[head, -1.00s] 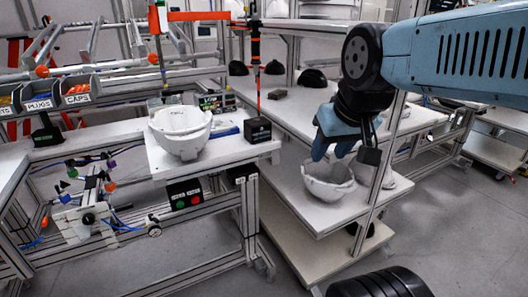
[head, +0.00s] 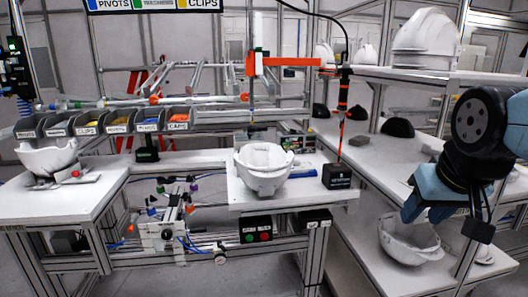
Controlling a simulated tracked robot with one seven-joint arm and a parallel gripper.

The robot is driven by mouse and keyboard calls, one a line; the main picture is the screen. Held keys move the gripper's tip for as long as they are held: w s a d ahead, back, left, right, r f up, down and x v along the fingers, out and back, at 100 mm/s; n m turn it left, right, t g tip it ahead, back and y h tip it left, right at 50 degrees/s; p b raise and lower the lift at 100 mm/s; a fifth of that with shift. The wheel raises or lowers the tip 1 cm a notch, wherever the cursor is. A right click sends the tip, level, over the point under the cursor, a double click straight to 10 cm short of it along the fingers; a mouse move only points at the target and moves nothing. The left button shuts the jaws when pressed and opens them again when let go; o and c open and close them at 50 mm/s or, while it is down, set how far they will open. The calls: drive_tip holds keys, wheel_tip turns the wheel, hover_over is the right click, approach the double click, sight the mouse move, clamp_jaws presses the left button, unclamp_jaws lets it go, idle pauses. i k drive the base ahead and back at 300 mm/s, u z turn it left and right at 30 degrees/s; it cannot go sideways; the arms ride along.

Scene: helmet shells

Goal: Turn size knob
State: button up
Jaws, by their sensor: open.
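My gripper (head: 425,212) has blue fingers and hangs at the right of the head view. It is open, points down and looks empty, in front of the right-hand shelves. A white helmet shell (head: 48,158) sits in a holder on the left bench, with a small red round part (head: 75,174) at its front right. I cannot tell whether that part is the size knob. Another white shell (head: 263,168) sits open side up on the middle bench, apart from my gripper. A third shell (head: 408,240) lies on the lower right shelf, below and behind my gripper.
Labelled bins (head: 118,122) line the back of the left bench. A black block (head: 337,176) with a red-and-black tool hanging above it stands at the middle bench's right end. A button box (head: 256,231) is on the bench front. Dark shells (head: 397,127) lie on the right shelf.

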sight(166, 234)
drive_tip(key=u, duration=1.65)
drive_tip(key=k, duration=0.65)
drive_tip(key=z, duration=0.55)
drive_tip(key=i, duration=1.25)
drive_tip(key=u, duration=0.05)
